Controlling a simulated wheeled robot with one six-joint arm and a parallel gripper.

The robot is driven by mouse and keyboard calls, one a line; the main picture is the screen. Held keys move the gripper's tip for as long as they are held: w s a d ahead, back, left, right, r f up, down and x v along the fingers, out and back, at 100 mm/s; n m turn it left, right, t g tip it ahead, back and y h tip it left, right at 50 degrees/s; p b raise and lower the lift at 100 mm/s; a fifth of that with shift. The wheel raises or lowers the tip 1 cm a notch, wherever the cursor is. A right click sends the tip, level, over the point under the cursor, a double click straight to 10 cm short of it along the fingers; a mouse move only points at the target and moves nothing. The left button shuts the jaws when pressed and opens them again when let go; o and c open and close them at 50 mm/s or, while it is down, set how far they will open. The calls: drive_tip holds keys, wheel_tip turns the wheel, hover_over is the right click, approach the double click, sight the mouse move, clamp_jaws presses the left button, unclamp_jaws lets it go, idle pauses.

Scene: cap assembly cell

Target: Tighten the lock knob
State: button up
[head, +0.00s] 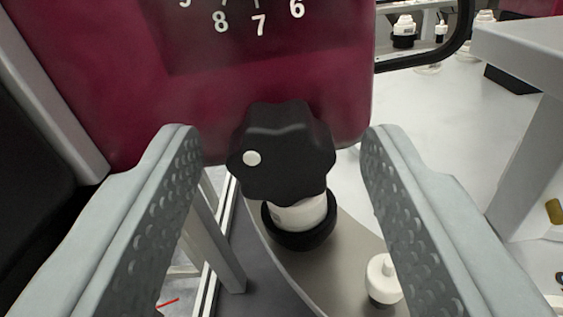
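The lock knob (281,150) is black and lobed, with a white dot on its left side. It sits in the middle of the head view, against the lower edge of a dark red panel (130,70). My gripper (272,150) is open, with one grey dimpled finger on each side of the knob. Clear gaps show between the fingers and the knob in the picture. How deep the knob lies between the fingers I cannot tell.
White numbers are printed on the red panel. Below the knob, a white and black cap part (300,220) stands on a curved grey plate (330,262), and a smaller white part (383,280) stands to its right. A light grey table frame (530,60) is at the right.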

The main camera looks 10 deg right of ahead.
drive_tip(key=c, duration=0.8)
drive_tip(key=shift+m, duration=1.6)
drive_tip(key=o, duration=0.9)
drive_tip(key=shift+o, duration=0.2)
drive_tip(key=shift+s, duration=0.1)
drive_tip(key=v, duration=1.7)
